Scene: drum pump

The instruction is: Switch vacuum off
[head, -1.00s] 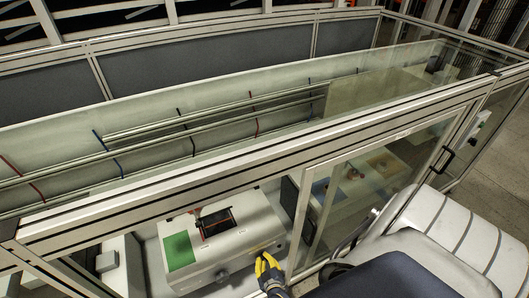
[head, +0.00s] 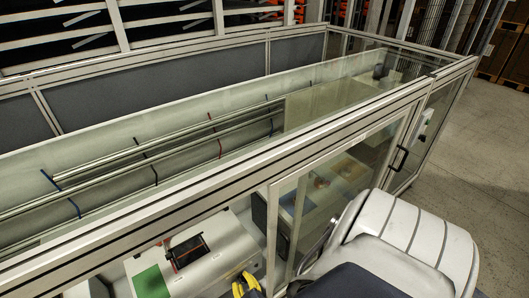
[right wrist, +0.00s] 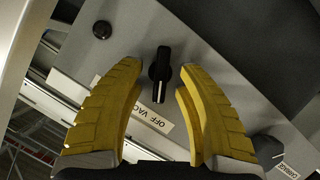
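The vacuum switch is a black rotary knob (right wrist: 160,73) on a grey panel in the right wrist view. A white mark shows on its lower end. A white label (right wrist: 140,112) beside it reads "OFF VAC", and the rest is hidden behind a finger. My right gripper (right wrist: 158,66) is open, its yellow fingers on either side of the knob with a gap visible on both sides. In the head view my right gripper (head: 245,285) is at the bottom edge, in front of the white machine (head: 215,262). The knob is not visible there. My left gripper is not in view.
A glass-walled enclosure with aluminium rails (head: 225,170) stands around and above the machine. A green pad (head: 150,283) lies on the machine's top. In the right wrist view, a round black button (right wrist: 102,30) and another knob (right wrist: 268,148) labelled "CARRIAGE" sit on the panel.

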